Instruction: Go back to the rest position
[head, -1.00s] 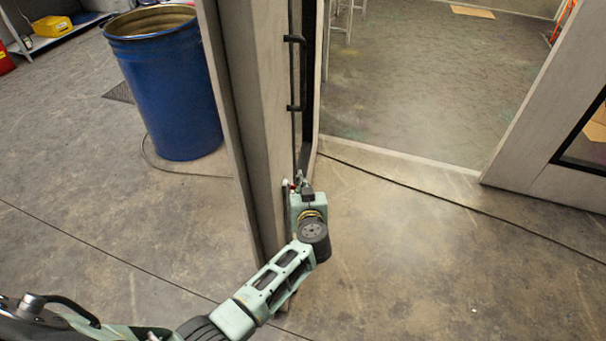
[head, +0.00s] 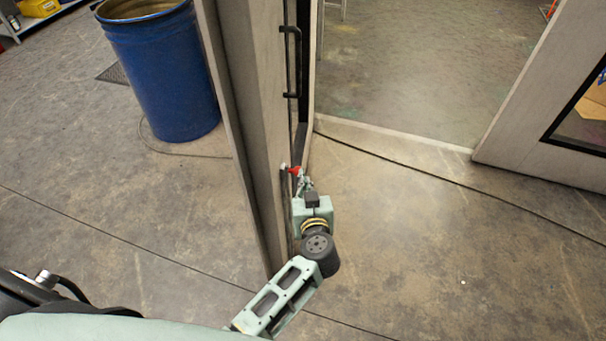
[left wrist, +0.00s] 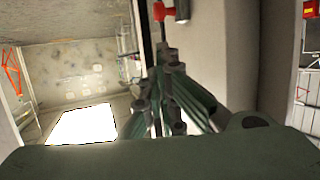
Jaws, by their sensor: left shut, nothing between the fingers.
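My left gripper (head: 304,184) is low in front of the edge of an open grey door (head: 250,120) in the head view. It is shut and empty. In the left wrist view its fingers (left wrist: 165,95) are together, with a red-tipped part (left wrist: 163,12) just beyond them. The red part also shows in the head view (head: 295,170), by the fingertips; I cannot tell whether they touch. A black door handle (head: 291,62) is on the door above the gripper. My right gripper does not show.
A blue drum (head: 162,75) stands on the floor left of the door. A windowed panel (head: 510,150) stands at the right. The floor at the lower right is clear.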

